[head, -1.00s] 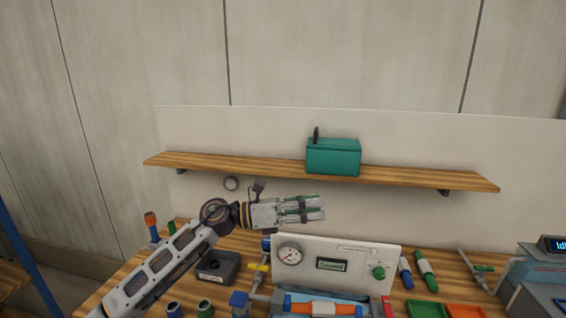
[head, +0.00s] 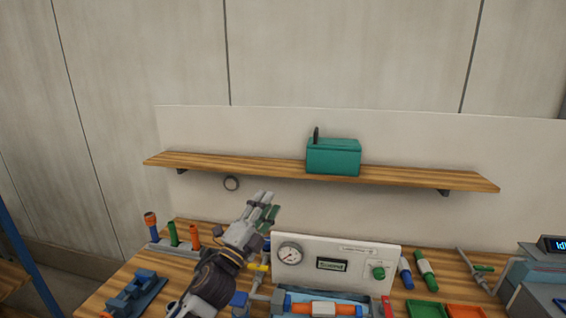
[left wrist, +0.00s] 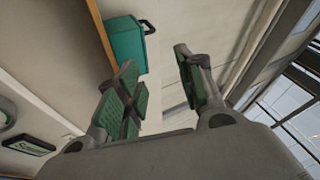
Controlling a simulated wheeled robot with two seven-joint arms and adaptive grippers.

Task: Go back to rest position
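My left gripper (head: 266,207) is raised over the left part of the workbench in the head view, in front of the back panel and below the shelf. Its fingers point up and to the right. In the left wrist view its two green-padded fingers (left wrist: 160,90) stand apart with nothing between them, so it is open and empty. My right gripper is in neither view.
A teal box (head: 333,156) sits on the wooden shelf (head: 230,166). A white panel with a gauge (head: 336,258) stands on the bench right of my left gripper. A rack with coloured tubes (head: 172,245) and a blue fixture (head: 135,292) are on the left.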

